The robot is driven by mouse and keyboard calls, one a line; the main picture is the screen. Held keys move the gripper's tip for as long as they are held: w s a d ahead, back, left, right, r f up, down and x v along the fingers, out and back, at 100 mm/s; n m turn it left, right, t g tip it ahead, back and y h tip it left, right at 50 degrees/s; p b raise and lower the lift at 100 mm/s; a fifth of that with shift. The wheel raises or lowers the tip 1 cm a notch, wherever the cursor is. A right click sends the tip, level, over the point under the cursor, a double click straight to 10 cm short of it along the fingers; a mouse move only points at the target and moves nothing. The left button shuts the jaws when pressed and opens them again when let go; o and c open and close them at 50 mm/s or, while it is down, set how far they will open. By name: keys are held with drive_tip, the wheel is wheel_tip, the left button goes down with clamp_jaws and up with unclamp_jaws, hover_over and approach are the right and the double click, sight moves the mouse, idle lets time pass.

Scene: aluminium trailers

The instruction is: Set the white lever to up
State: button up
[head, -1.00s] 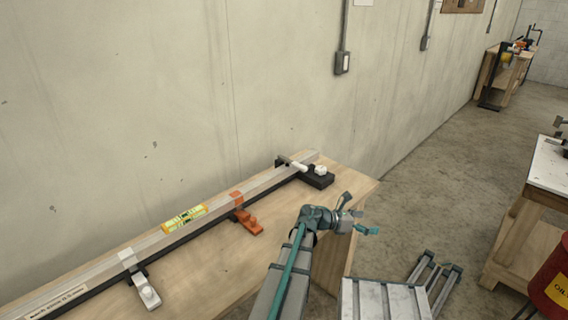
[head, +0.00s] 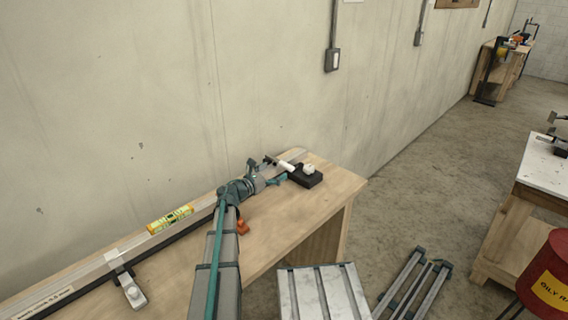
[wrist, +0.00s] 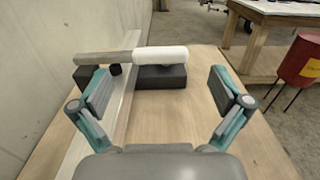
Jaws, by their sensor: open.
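The white lever (head: 287,165) is a short white cylinder at the far end of the aluminium rail on the wooden bench. In the wrist view the lever (wrist: 160,55) lies roughly level across the picture, with a grey bar (wrist: 98,58) to its left. My gripper (head: 267,173) is open and empty, just short of the lever. In the wrist view my gripper's (wrist: 159,84) two fingers stand wide apart, with the lever ahead between and beyond them, apart from both.
The rail (head: 95,272) runs along the bench (head: 325,188) beside the concrete wall. A yellow level (head: 170,219), a white-grey clamp (head: 120,265) and a partly hidden orange clamp (head: 243,227) are along it. A red bin (head: 553,270) stands at right.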

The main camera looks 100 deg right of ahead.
sight(286, 164)
drive_tip(key=p+x, duration=0.1)
drive_tip(key=x, duration=0.5)
drive_tip(key=shift+s+d+p, duration=0.25)
drive_tip(key=shift+s+p, duration=0.05)
drive_tip(key=shift+p, duration=0.1)
drive_tip(key=shift+c, duration=0.2)
drive_tip(key=c, duration=1.6)
drive_tip(key=shift+r, duration=0.1)
